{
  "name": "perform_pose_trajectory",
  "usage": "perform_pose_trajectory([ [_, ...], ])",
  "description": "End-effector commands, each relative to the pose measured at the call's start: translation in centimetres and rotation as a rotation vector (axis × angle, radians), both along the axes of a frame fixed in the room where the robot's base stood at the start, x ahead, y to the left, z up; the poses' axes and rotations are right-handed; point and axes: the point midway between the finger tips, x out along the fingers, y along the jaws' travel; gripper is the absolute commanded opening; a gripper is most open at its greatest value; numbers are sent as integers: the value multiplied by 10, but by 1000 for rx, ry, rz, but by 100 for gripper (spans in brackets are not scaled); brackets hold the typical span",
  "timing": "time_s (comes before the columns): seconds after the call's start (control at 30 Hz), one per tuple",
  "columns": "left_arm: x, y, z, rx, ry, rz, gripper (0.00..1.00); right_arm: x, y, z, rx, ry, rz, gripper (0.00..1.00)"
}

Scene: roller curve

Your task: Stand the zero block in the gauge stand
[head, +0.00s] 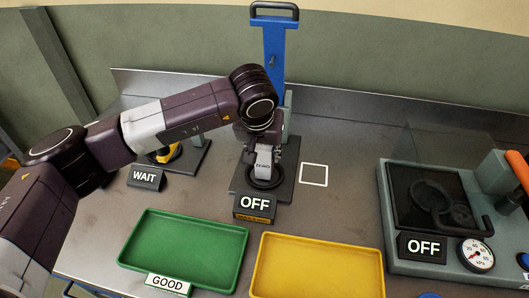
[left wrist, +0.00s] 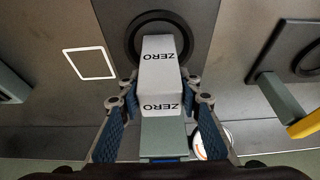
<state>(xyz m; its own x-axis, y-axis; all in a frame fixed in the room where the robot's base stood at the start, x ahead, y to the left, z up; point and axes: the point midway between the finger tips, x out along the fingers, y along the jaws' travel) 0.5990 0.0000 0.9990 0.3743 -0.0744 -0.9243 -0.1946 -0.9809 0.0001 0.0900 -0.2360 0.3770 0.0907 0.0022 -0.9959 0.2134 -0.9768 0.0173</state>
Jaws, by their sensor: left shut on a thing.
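The zero block (head: 263,163) is a pale grey block marked ZERO, and it shows large in the left wrist view (left wrist: 160,72). My left gripper (head: 268,148) is shut on it, with a finger on each side in the left wrist view (left wrist: 160,92). The gauge stand (head: 237,186) has a dark base with a black ring (head: 263,183) and a blue upright (head: 274,50) behind. The block is over the ring; whether it touches is unclear. The gripper hides part of the stand. My right gripper is not in view.
An OFF sign (head: 254,204) is in front of the stand. A white square outline (head: 314,175) lies to its right. A green tray (head: 180,225) and yellow tray (head: 320,250) are nearer. A WAIT sign (head: 145,177) is left; a press-like device (head: 400,255) is right.

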Motion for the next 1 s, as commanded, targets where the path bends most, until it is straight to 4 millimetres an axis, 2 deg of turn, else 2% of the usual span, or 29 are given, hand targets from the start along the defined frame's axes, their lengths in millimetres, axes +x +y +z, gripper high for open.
perform_pose_trajectory([
  [1.0, 1, 0, -2, -2, -4, 1, 0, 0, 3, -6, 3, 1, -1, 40],
])
